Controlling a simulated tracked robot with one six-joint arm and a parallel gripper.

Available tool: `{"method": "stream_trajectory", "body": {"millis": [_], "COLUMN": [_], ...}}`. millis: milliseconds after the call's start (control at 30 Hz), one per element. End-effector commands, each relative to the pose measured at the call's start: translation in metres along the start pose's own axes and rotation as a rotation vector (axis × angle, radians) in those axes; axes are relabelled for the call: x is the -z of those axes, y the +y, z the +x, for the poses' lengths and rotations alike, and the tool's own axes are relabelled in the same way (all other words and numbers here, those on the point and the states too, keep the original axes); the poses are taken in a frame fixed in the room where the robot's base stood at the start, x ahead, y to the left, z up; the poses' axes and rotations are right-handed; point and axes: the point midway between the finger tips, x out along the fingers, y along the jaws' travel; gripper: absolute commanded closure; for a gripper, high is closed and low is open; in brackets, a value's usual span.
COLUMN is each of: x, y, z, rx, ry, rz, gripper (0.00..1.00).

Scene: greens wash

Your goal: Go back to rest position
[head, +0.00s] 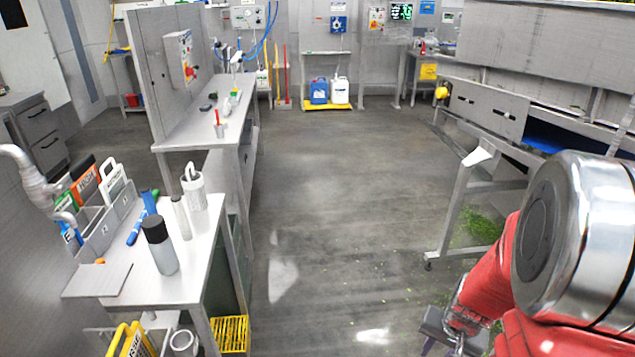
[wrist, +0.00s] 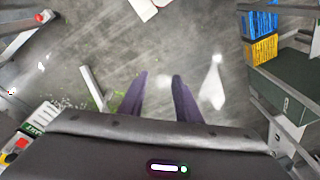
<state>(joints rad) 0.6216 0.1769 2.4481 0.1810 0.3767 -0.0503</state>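My gripper shows in the wrist view (wrist: 158,85), with its two dark purple fingers spread apart. Nothing is between the fingers; the grey floor shows behind them. In the head view my red arm with its silver joint fills the lower right. Part of my gripper (head: 450,335) shows low beside it, above the floor (head: 330,200), mostly cut off by the bottom edge.
A white side table (head: 150,285) with bottles and a caddy stands at left. Behind it is a long bench (head: 205,125). A metal machine frame (head: 460,200) with scattered greens (head: 482,226) stands at right. Blue and white jugs (head: 330,91) stand at the back. The middle aisle is clear.

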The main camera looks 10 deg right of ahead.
Motion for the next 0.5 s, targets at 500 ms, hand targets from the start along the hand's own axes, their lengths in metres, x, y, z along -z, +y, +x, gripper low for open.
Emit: {"method": "stream_trajectory", "body": {"millis": [500], "x": [-0.054], "y": [-0.06], "z": [-0.103], "rx": [0.007], "ry": [-0.051], "rz": [-0.257], "gripper": [0.7]}}
